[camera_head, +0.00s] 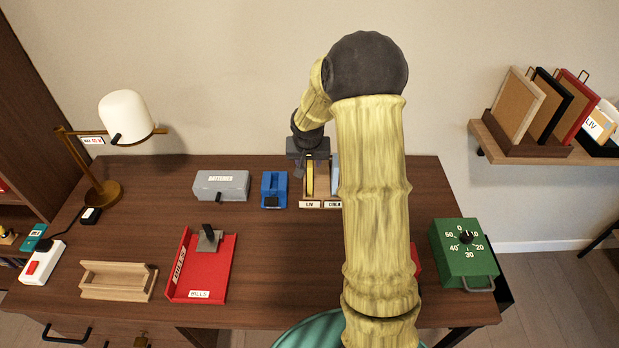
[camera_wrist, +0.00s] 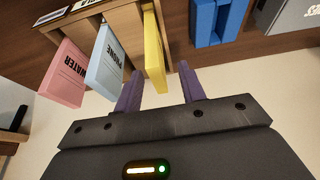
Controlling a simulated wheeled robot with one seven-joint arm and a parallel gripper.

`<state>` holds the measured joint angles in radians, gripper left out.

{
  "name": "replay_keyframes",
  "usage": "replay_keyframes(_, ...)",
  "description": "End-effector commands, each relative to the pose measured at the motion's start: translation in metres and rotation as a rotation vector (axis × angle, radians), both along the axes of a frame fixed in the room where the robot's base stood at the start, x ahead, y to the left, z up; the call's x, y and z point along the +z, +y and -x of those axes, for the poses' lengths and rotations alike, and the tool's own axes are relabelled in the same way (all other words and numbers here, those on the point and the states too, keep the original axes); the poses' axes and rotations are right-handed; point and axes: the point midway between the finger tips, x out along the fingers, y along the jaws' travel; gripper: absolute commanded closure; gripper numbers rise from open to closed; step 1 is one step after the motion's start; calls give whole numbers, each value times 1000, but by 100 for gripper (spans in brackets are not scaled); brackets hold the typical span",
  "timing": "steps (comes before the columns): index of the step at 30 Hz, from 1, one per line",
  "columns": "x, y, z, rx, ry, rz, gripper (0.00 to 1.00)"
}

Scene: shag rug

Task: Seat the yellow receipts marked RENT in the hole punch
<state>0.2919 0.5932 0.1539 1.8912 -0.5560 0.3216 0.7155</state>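A yellow packet (camera_wrist: 154,52) stands in a slot of a wooden sorter (camera_wrist: 122,14) at the back of the desk. No RENT mark is readable on it. It also shows in the head view (camera_head: 310,180). My gripper (camera_wrist: 160,68) is open and points at the sorter, with its two purple fingers apart on either side of the yellow packet in the wrist view. I cannot tell whether they touch it. In the head view my gripper (camera_head: 309,160) is over the back of the sorter. A blue device (camera_head: 273,189), seemingly the hole punch, stands just left of the sorter.
Pale blue PHONE (camera_wrist: 106,60) and pink WATER (camera_wrist: 66,74) packets stand beside the yellow one. A grey BATTERIES box (camera_head: 221,186), red BILLS tray (camera_head: 215,275), wooden tray (camera_head: 118,281), lamp (camera_head: 125,118) and green timer (camera_head: 464,252) stand around. My arm hides the desk's right-middle.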

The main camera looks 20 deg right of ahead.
Motion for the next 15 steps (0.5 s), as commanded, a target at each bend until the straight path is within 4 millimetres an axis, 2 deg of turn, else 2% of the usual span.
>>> replay_keyframes(8, -1, 0, 0, 0, 0, 0, 60)
replay_keyframes(15, -24, -8, -10, -1, 3, -1, 60)
